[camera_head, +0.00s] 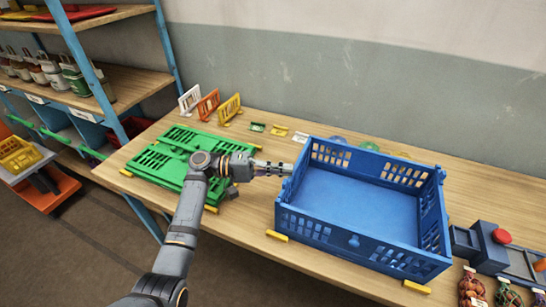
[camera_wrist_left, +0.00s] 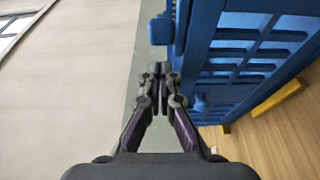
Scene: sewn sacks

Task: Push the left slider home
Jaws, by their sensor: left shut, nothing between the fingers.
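The blue crate (camera_head: 350,190) stands on the wooden bench with open top and slotted walls. My left gripper (camera_head: 287,168) is shut and empty, its tips at the outside of the crate's left wall. In the left wrist view the shut fingertips (camera_wrist_left: 157,70) are close beside the blue wall (camera_wrist_left: 205,50); I cannot tell whether they touch it. A blue block (camera_wrist_left: 160,28) sticks out from the wall just beyond the tips, and a small blue knob (camera_wrist_left: 200,103) shows to their right. I cannot tell for certain which is the left slider. My right gripper is not in view.
Green slotted panels (camera_head: 165,160) lie on the bench left of the crate, under my left arm. Yellow strips (camera_head: 277,235) sit by the crate's lower corners. Small coloured panels (camera_head: 208,103) stand at the back.

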